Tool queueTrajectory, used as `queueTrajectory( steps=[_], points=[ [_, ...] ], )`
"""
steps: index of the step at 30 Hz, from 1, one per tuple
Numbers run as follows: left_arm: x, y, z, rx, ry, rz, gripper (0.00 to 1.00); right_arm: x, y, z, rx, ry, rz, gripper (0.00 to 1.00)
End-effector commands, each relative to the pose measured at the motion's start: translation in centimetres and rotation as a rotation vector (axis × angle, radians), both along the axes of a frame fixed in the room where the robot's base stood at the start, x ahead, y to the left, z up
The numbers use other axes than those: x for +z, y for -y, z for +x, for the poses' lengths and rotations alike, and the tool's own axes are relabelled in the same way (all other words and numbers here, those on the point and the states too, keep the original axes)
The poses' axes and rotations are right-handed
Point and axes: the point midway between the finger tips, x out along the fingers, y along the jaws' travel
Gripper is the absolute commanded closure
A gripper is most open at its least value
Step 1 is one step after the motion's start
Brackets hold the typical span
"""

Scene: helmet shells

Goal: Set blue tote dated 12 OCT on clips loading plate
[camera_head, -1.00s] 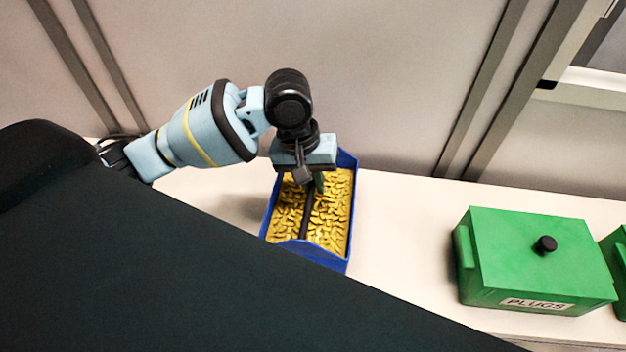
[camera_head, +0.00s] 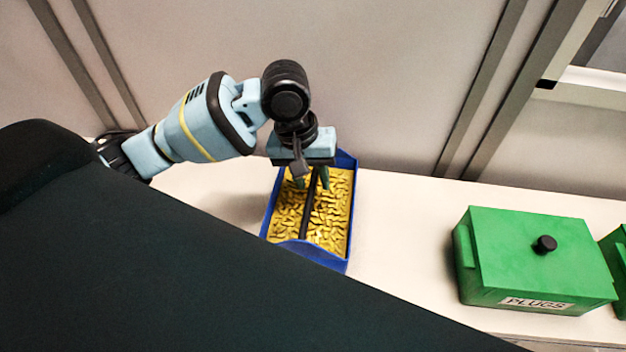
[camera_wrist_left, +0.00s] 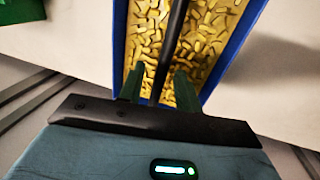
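A blue tote (camera_head: 306,255) full of yellow clips stands on the pale surface, with a black handle bar (camera_head: 307,212) running lengthwise over it. No date shows on its visible sides. My left gripper (camera_head: 312,180) is over the far part of the tote. In the left wrist view, the tote (camera_wrist_left: 231,52) lies under the gripper (camera_wrist_left: 159,88), whose two green fingers stand apart on either side of the handle bar (camera_wrist_left: 171,45), with gaps showing. The gripper is open and holds nothing. I cannot make out a loading plate. My right gripper is not in view.
A green lidded box (camera_head: 530,250) labelled PLUGS stands to the right, with part of another green box (camera_head: 617,262) at the right edge. The pale surface (camera_head: 405,220) between tote and PLUGS box is clear. A grey panel wall (camera_head: 390,80) rises behind.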

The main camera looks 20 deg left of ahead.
Motion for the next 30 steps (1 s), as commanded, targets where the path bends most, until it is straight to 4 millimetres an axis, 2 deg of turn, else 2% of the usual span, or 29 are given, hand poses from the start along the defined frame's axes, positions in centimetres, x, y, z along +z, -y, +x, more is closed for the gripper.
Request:
queueTrajectory(
  steps=[9, 15, 21, 24, 25, 30],
  points=[
    [6.3, -1.2, -0.2, 0.000, 0.006, 0.000, 0.66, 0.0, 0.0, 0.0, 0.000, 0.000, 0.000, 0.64],
    [9.3, -1.8, -0.4, 0.001, 0.004, 0.000, 0.66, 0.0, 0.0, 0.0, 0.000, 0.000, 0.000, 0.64],
    [10.4, -2.0, -0.5, -0.001, 0.002, 0.001, 0.66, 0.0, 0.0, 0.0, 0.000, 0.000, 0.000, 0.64],
    [10.5, -2.0, -0.5, -0.001, 0.001, 0.000, 0.66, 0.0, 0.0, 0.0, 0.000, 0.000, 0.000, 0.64],
    [10.5, -2.0, -0.5, -0.001, 0.001, 0.000, 0.62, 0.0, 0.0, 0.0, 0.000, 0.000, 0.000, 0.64],
    [10.4, -2.0, -0.6, -0.004, 0.002, 0.000, 0.62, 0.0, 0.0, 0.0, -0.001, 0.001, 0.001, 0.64]
  ],
)
